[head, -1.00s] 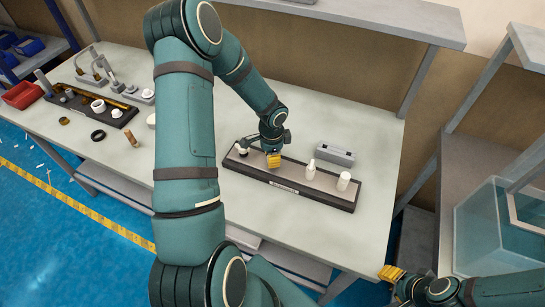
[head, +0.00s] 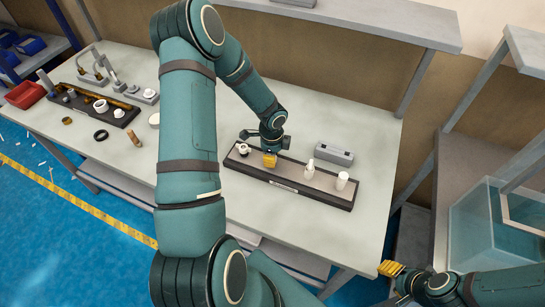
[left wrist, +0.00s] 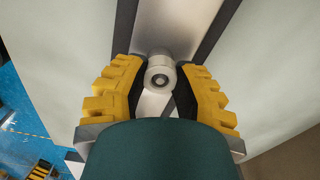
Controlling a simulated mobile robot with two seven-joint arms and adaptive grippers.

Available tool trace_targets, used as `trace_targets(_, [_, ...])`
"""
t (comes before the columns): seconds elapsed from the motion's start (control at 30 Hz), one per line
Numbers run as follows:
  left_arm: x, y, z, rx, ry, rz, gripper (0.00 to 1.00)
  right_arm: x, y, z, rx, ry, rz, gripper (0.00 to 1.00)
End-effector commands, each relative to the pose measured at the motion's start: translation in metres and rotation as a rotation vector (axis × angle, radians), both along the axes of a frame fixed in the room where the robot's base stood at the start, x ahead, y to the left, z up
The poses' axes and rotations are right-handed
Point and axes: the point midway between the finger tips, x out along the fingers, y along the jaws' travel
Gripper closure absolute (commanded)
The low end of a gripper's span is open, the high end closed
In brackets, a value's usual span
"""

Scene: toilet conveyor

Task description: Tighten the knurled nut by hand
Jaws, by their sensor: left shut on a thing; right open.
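My left gripper (head: 269,160) is over the left half of a long dark tray (head: 318,194) on the bench, fingers pointing down. In the left wrist view its yellow fingers (left wrist: 159,88) are shut on either side of a pale round part (left wrist: 159,77) with a grey centre, apparently the knurled nut. Its knurling is too small to make out, and the fingers hide its sides. In the head view, the gripper hides this part. My right gripper (head: 391,269) is open and empty, off the bench's right end at lower right.
A white bottle-shaped part (head: 309,169) and a white cap-like part (head: 342,181) stand on the tray. A small white part (head: 243,149) is at its left end. A grey block (head: 334,154) is behind. A clear bin (head: 490,225) stands at right. The bench's front right is clear.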

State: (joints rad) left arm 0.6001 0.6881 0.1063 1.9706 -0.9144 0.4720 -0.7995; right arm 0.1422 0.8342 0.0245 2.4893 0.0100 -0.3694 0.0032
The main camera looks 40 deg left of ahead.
Motion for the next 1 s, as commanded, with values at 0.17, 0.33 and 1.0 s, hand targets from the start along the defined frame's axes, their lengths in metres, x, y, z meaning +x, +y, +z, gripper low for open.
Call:
trace_targets(0.17, [-0.001,0.0,-0.001,-0.001,0.003,-0.006,1.0,0.0,0.0,0.0,0.0,0.0,0.0,0.53])
trace_targets(0.33, [-0.001,0.0,0.001,-0.002,0.004,-0.102,1.0,0.0,0.0,0.008,0.0,0.0,0.0,0.53])
trace_targets(1.0, [-0.001,0.0,-0.001,-0.001,0.003,-0.44,1.0,0.0,0.0,0.013,0.0,0.0,0.0,0.53])
